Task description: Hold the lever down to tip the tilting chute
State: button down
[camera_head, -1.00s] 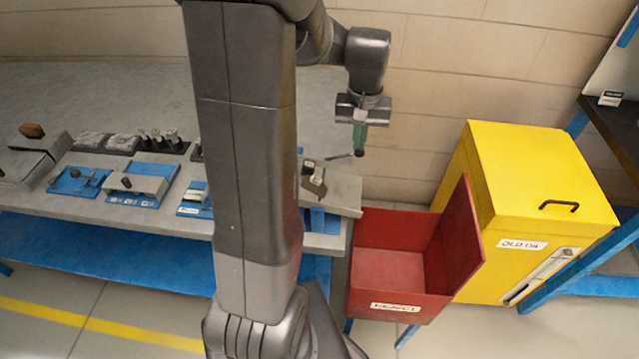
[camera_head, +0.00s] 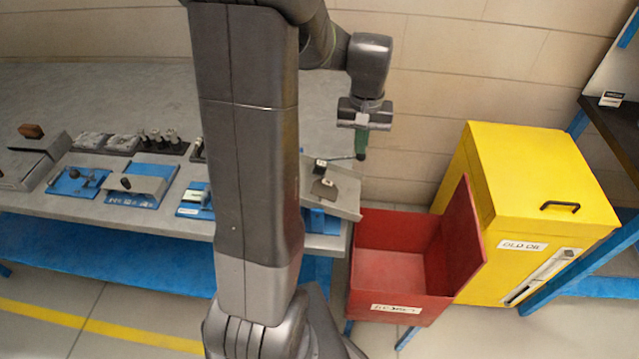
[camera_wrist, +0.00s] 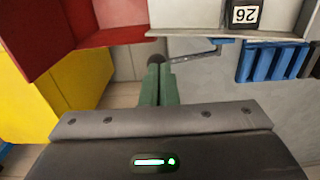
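The tilting chute (camera_head: 345,196) is a grey tray at the right end of the bench, sloping down to the right towards the red bin. Dark and pale parts (camera_head: 324,187) lie on it. Its thin lever (camera_head: 342,158) sticks out behind the tray; in the wrist view the lever (camera_wrist: 197,54) runs right from a dark round knob (camera_wrist: 157,59). My gripper (camera_head: 361,150) is above the lever end, pointing down. Its green fingers (camera_wrist: 158,83) are together, with their tips at the knob; whether they touch it is hard to tell.
A red open bin (camera_head: 390,266) stands below the chute's right end. A yellow cabinet (camera_head: 535,185) is right of it. Several blue fixtures (camera_head: 77,183) sit on the bench at left. My own arm hides the middle of the bench.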

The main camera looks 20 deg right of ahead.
jog(key=shift+f, duration=0.15)
jog(key=shift+s+d+f, duration=0.1)
jog(key=shift+f, duration=0.2)
jog(key=shift+f+b, duration=0.15)
jog(key=shift+b, duration=0.2)
jog(key=shift+d+f, duration=0.1)
jog(key=shift+f, duration=0.2)
dwell(0.3)
jog(key=shift+f+b, duration=0.3)
jog(key=shift+r, duration=0.15)
jog(key=shift+r+p, duration=3.65)
jog(key=shift+r, duration=0.8)
